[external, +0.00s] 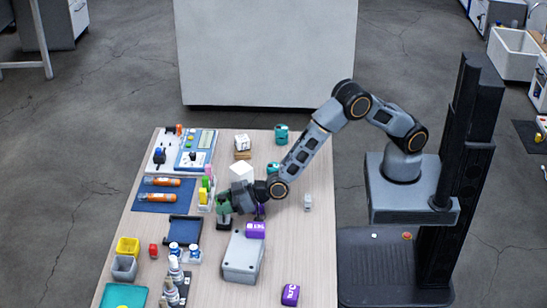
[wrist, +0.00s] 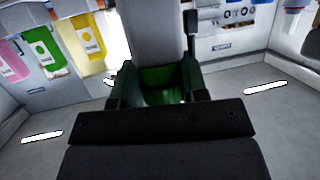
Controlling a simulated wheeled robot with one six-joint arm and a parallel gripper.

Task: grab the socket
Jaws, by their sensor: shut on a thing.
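My gripper (external: 243,207) is low over the middle of the table, its wrist bent down. It is shut on a dark green and grey piece, seen as green (external: 223,204) at its left side in the external view. The wrist view shows the green part of this piece (wrist: 162,76) close up between my dark fingers (wrist: 155,96), with a grey block part above. It may be the socket, but the frames do not make this certain. My fingers hide part of it.
A grey box (external: 243,258) with a purple block (external: 255,230) on it stands just in front. A white cube (external: 241,171) and coloured bottles (external: 205,190) stand close behind and left. A small grey item (external: 308,202) stands to the right, where the table (external: 312,240) is mostly clear.

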